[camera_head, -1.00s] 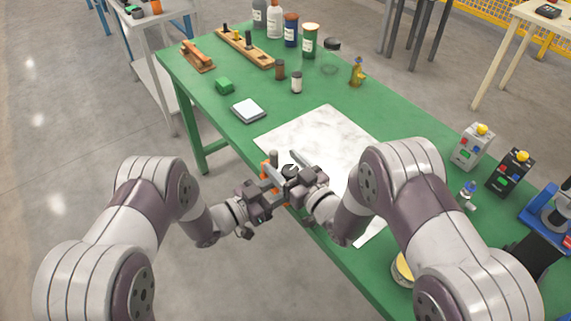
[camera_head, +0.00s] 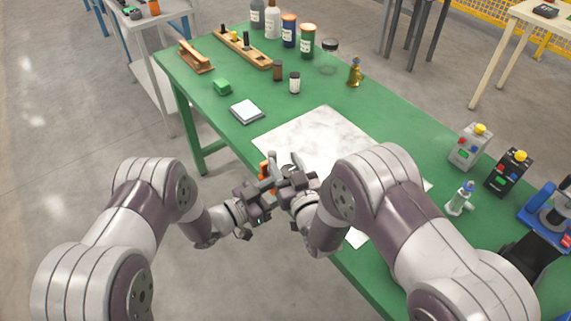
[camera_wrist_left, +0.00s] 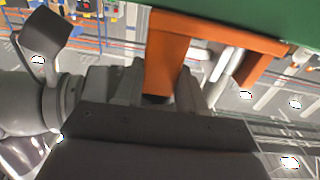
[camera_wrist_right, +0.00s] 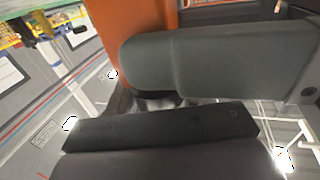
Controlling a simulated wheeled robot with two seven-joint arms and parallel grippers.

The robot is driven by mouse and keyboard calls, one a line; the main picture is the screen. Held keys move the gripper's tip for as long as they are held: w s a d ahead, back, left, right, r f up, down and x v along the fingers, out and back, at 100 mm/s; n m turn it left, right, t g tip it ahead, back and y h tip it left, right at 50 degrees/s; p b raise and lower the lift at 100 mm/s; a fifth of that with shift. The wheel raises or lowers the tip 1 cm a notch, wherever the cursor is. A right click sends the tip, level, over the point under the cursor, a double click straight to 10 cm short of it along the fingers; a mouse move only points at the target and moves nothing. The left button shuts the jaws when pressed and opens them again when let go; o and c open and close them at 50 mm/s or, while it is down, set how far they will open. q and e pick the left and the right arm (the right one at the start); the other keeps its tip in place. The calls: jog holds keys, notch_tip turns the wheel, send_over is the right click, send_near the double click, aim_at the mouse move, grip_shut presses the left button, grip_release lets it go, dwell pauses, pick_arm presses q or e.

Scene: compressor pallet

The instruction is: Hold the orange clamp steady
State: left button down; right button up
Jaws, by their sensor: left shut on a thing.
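The orange clamp (camera_head: 264,172) sits at the near edge of the green table, largely hidden by my grippers in the head view. In the left wrist view its orange body (camera_wrist_left: 170,55) stands between the fingers of my left gripper (camera_wrist_left: 160,88), which is shut on it. My left gripper also shows in the head view (camera_head: 264,188). My right gripper (camera_head: 290,178) is close beside it, on the right. In the right wrist view, the orange clamp (camera_wrist_right: 130,30) is close behind a large grey part. I cannot tell whether the right fingers are open.
The green table (camera_head: 205,105) carries a white marbled sheet (camera_head: 315,135) just beyond the grippers. A scale (camera_head: 247,111), a green block (camera_head: 222,87) and several bottles lie farther back.

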jog(key=shift+o, duration=1.1)
jog(key=v, duration=1.2)
pick_arm(q)
jog(key=c, duration=0.6)
grip_release()
jog(key=shift+o, duration=0.2)
